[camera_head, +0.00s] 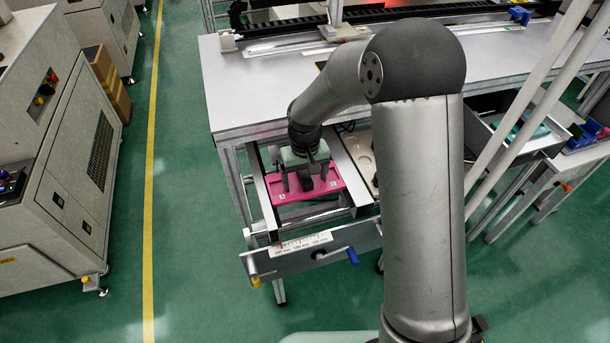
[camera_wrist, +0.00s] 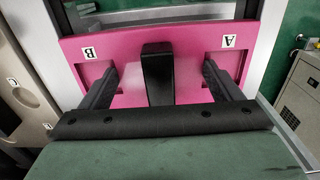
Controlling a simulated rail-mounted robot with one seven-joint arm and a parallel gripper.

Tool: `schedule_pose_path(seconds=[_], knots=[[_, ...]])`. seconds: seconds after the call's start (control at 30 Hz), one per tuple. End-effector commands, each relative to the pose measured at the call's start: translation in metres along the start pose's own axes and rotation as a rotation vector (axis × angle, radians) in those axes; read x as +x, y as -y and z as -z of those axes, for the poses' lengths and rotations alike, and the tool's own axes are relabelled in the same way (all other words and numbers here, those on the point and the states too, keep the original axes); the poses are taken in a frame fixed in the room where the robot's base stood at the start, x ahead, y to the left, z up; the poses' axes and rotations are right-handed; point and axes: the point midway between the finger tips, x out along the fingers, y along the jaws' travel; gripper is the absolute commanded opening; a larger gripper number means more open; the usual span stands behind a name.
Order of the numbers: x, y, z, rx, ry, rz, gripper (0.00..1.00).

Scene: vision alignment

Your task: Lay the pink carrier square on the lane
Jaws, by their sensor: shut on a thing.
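The pink carrier (camera_head: 316,190) is a flat plate with white letter labels near its two ends. It also shows in the wrist view (camera_wrist: 190,60), with labels B at left and A at right and a black upright block (camera_wrist: 158,75) in the middle. My gripper (camera_head: 305,180) is over the carrier and shut on it. In the wrist view its dark fingers (camera_wrist: 160,86) reach into the recesses on either side of the block. The carrier spans the lane between metal rails (camera_head: 264,209). I cannot tell whether it touches the rails. My gripper hides part of its top.
A grey workbench (camera_head: 265,88) stands behind the lane. A front plate with a ruler scale (camera_head: 300,243) and blue knob (camera_head: 352,256) closes the near end. A beige tray (camera_head: 357,150) lies right of the lane. Green floor is free at left.

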Motion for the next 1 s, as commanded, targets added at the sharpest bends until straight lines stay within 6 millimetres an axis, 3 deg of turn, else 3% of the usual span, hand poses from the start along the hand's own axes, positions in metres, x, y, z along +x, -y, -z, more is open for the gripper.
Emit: schedule_pose_path(seconds=[0.03,0.07,0.1,0.33,0.47,1.0], knots=[[0.001,0.000,0.000,0.000,-0.001,0.000,0.53],[0.000,0.000,0.000,0.000,-0.001,0.000,0.93],[0.000,0.000,0.000,0.000,-0.001,0.000,1.00],[0.000,0.000,0.000,0.000,0.000,0.000,1.00],[-0.010,0.000,0.001,0.000,-0.002,0.000,1.00],[-0.133,0.000,0.001,0.001,-0.006,0.000,1.00]])
